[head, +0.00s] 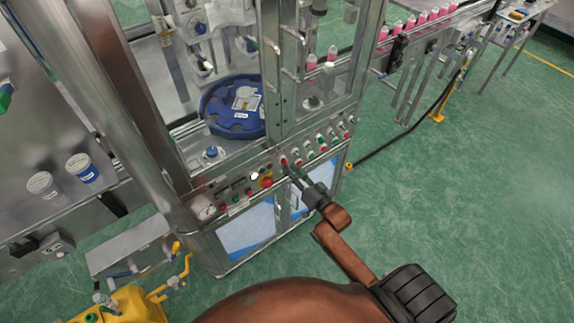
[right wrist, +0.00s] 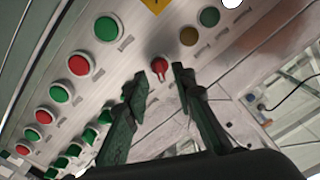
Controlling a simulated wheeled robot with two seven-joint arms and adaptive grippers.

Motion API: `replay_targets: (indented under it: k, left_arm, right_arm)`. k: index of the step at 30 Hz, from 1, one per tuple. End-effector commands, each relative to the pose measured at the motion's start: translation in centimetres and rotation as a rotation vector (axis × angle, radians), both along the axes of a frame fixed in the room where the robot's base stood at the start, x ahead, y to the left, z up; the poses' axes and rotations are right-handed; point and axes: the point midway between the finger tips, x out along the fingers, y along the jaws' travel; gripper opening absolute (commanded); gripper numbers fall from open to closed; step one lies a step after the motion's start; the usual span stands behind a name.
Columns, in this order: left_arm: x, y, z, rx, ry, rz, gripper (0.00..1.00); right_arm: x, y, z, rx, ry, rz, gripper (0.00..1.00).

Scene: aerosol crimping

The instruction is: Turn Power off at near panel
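The near panel (head: 240,188) is a sloped metal strip on the front of the machine, with rows of buttons and knobs. My right gripper (head: 285,170) reaches up to the middle of this strip. In the right wrist view, a small red rotary knob (right wrist: 159,66) with a short handle lies just beyond the open fingertips, lined up with the gap between them. My right gripper (right wrist: 160,76) is open, with nothing visible between its fingers. Contact with the knob cannot be told. Any Power label is too small to read. My left gripper is not in view.
A red mushroom button (head: 267,182) on yellow sits left of my gripper. Green and red buttons (right wrist: 79,65) line the panel near my fingers. A steel post (head: 278,65) and blue round tray (head: 225,126) are behind. Green floor (head: 460,200) at right is clear.

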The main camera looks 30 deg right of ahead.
Motion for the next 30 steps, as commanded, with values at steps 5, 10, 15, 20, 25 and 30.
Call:
replay_targets:
  k: [5, 10, 15, 20, 25, 30]
  left_arm:
    - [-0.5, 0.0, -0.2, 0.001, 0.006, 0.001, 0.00]
    - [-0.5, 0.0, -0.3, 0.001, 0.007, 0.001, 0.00]
    - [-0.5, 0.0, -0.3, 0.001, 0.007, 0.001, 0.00]
    - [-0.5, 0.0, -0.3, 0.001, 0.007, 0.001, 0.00]
    - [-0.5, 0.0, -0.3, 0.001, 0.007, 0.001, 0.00]
    - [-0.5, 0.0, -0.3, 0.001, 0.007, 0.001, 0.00]
  right_arm:
    - [2.4, 0.2, -0.1, -0.001, 0.001, 0.000, 0.24]
    - [3.3, 0.2, -0.1, -0.001, 0.003, -0.001, 0.24]
    - [3.4, 0.3, -0.1, -0.001, 0.003, -0.001, 0.24]
    - [3.3, 0.3, -0.1, -0.001, 0.003, -0.001, 0.18]
    - [3.3, 0.3, -0.1, -0.001, 0.003, -0.001, 0.07]
    - [3.3, 0.3, -0.1, -0.001, 0.003, -0.001, 0.00]
